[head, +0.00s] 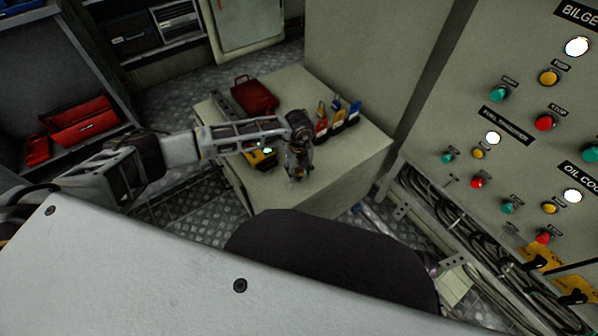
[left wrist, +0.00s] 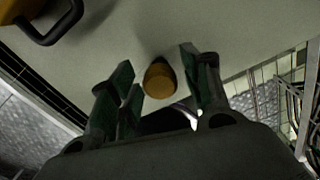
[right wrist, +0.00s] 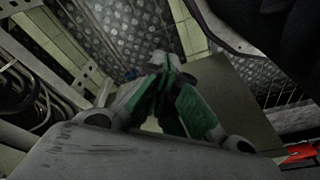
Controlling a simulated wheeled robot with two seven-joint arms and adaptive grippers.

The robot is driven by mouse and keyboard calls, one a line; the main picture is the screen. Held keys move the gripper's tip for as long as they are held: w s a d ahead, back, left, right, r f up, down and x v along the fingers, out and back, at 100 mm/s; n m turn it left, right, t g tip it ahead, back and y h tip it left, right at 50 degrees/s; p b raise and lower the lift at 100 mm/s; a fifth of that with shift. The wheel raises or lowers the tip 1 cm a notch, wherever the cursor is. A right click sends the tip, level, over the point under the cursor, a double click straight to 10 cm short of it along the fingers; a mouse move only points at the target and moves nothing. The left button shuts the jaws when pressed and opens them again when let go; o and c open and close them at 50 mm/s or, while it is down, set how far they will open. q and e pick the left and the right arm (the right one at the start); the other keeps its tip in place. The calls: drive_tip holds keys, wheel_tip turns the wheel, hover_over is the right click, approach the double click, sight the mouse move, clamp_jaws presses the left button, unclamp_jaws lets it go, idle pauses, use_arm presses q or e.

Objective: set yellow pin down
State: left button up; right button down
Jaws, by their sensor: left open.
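The yellow pin (left wrist: 160,78) appears in the left wrist view as a short amber cylinder seen end-on, on or just over the pale bench top. A small yellow spot, likely the pin (head: 298,173), shows under the gripper in the head view. My left gripper (left wrist: 158,80) is open; its green-lined fingers lie either side of the pin, with visible gaps. In the head view my left gripper (head: 298,165) points down over the bench (head: 345,165). My right gripper (right wrist: 160,72) looks shut and empty, its fingertips close together, away from the bench top.
A yellow item with a black handle (head: 262,158) lies left of the gripper. Red, yellow and blue holders (head: 338,118) stand behind it, and a red case (head: 254,94) farther back. A button panel (head: 520,140) rises at right. The bench's front right is clear.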

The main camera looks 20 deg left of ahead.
sight(299, 170)
use_arm(q)
wheel_tip(299, 170, up, 10)
drive_tip(key=shift+f+p, duration=0.25)
drive_tip(key=shift+p, duration=0.6)
drive_tip(key=shift+r, duration=0.8)
use_arm(e)
drive_tip(key=shift+g, duration=0.3)
drive_tip(key=f, duration=0.3)
drive_tip(key=s+f, duration=0.1)
drive_tip(key=shift+d+f, duration=0.15)
drive_tip(key=shift+d, duration=0.25)
use_arm(q)
drive_tip(key=shift+d, duration=0.1)
use_arm(e)
drive_tip(key=shift+r, duration=0.2)
